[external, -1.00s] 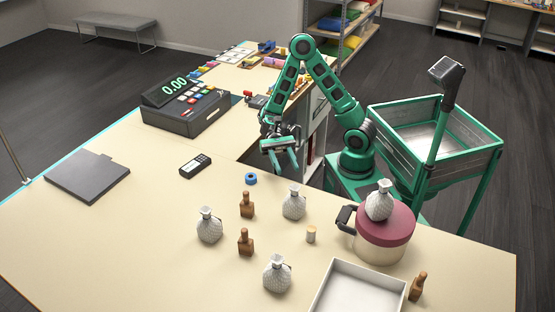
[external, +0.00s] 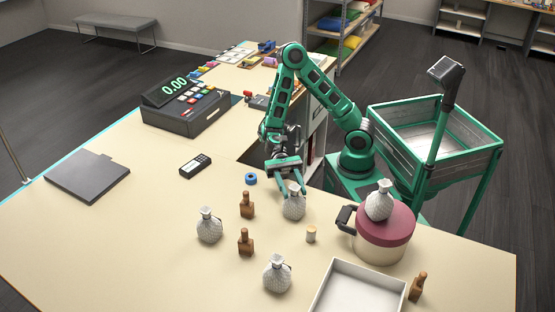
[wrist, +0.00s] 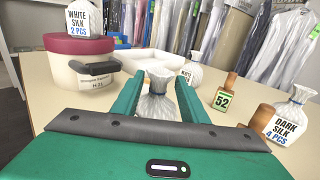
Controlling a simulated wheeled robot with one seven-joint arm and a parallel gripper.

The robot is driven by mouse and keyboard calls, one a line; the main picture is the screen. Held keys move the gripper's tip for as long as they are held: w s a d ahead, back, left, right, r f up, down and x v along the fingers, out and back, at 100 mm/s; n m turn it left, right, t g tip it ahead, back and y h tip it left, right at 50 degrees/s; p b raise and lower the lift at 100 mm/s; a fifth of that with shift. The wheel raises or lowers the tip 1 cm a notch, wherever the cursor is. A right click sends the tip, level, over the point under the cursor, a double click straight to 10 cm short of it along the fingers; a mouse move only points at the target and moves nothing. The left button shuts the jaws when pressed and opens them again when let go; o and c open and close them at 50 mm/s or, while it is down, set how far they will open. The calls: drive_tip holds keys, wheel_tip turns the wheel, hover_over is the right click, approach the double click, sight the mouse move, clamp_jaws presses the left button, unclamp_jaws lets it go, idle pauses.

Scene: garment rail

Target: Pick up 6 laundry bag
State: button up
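A pale patterned laundry bag with a tied neck (external: 293,208) stands on the counter. In the wrist view this bag (wrist: 158,103) stands between my fingers, its label out of sight. My gripper (external: 290,186) is open, fingers pointing down around the upper part of the bag; I cannot tell if they touch it. Other bags stand at the left (external: 209,227), at the front (external: 277,275) and on the pot lid (external: 379,203). In the wrist view, one reads "DARK SILK 4 PCS" (wrist: 287,122), the lid one "WHITE SILK 2 PCS" (wrist: 88,20); another's label (wrist: 191,75) is partly hidden.
Brown wooden markers (external: 246,206) stand among the bags; one reads "52" (wrist: 222,97). A cream pot with a red lid (external: 385,233) and a white tray (external: 322,291) are at the right. A blue ring (external: 251,179) and a small cylinder (external: 311,235) are close by.

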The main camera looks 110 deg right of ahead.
drive_tip(key=shift+a, duration=0.65)
clamp_jaws()
